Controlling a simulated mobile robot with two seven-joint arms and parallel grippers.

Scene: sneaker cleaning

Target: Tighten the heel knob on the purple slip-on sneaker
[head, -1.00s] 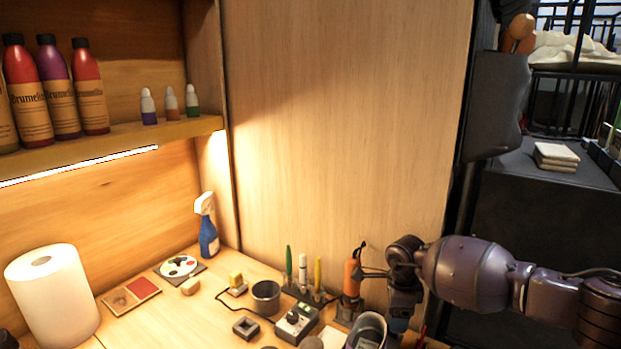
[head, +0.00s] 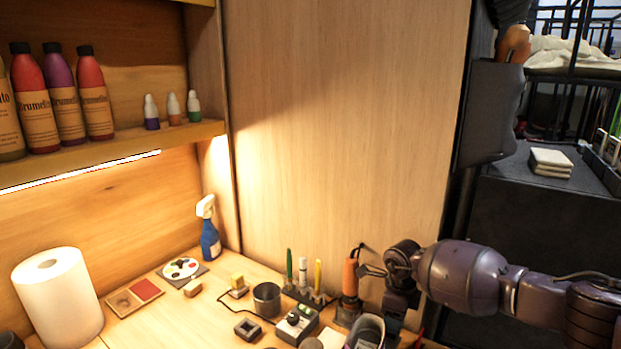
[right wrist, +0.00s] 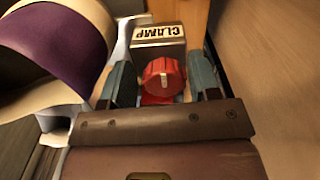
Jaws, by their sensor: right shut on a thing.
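The purple sneaker (right wrist: 60,50) shows in the right wrist view at the upper left, with a pale sole edge. In the head view only part of the sneaker (head: 368,328) shows at the bottom edge. A red knob (right wrist: 163,76) sits in front of a grey block labelled CLAMP (right wrist: 158,38). My right gripper (right wrist: 163,80) has one finger on each side of the red knob and is shut on it. In the head view my right gripper (head: 397,300) points down beside the sneaker. My left gripper is not in view.
An orange-handled tool (head: 351,277) stands in a holder close to my right gripper. A control box (head: 297,322), a dark cup (head: 267,298) and upright pens (head: 303,272) stand left of the sneaker. A wooden wall panel (head: 340,130) rises behind.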

